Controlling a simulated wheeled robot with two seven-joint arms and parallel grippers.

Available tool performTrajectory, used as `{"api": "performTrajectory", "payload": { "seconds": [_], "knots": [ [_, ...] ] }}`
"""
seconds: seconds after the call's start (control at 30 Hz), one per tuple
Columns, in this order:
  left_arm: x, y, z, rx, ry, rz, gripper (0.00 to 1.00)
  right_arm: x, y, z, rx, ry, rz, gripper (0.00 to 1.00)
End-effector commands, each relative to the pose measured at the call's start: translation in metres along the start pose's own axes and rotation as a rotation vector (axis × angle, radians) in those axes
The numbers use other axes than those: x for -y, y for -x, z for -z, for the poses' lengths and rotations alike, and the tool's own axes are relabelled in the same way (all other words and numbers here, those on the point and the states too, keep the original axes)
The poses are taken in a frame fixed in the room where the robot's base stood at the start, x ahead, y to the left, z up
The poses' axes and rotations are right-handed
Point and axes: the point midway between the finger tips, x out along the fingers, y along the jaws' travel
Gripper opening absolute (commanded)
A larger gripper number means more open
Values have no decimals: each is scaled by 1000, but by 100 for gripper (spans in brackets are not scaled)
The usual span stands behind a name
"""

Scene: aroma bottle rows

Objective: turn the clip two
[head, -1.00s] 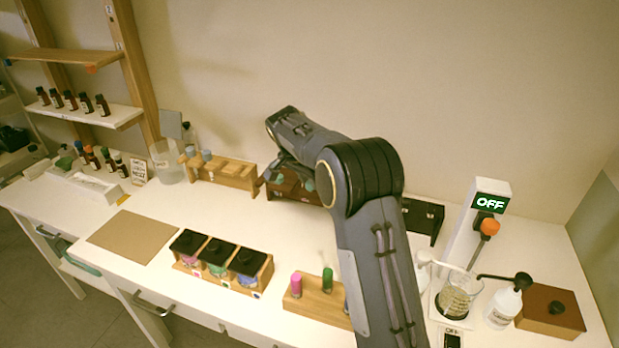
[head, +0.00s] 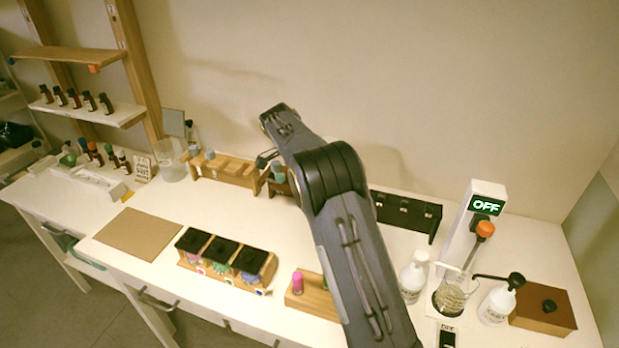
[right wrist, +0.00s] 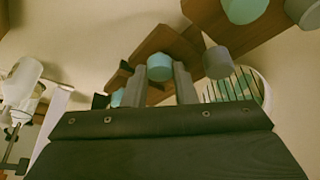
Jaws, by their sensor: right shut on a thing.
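My right gripper (right wrist: 158,85) is shut on a small teal cylinder (right wrist: 160,67), which sits between its two grey fingers in the right wrist view. That cylinder is in front of a brown wooden piece (right wrist: 165,36). A grey cylinder (right wrist: 217,62) is just right of the fingers, and another teal one (right wrist: 245,8) is higher up. In the head view, my right gripper (head: 268,160) is at the dark brown rack (head: 283,188), beside a teal top (head: 279,172). My arm hides part of this rack. I cannot tell which piece is clip two. My left gripper is out of view.
A light wooden rack (head: 228,171) stands left of the gripper, and a black rack (head: 405,213) stands right of my arm. A box of black-lidded jars (head: 225,262) is in front. A brown mat (head: 138,233) lies at left. The switch post (head: 470,225) reads OFF.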

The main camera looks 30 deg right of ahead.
Motion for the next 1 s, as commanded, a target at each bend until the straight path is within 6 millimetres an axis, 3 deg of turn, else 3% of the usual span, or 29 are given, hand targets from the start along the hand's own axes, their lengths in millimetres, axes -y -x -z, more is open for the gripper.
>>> {"api": "performTrajectory", "payload": {
  "seconds": [0.27,0.3,0.43,0.77,1.0],
  "knots": [
    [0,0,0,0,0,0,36,0,1,0,0,-2,3,2],
    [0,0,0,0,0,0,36,0,1,0,0,-2,3,30],
    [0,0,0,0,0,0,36,0,0,0,0,-1,2,46],
    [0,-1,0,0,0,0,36,0,4,0,0,0,2,46],
    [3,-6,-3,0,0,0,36,1,39,0,-1,0,6,46]
  ]
}}
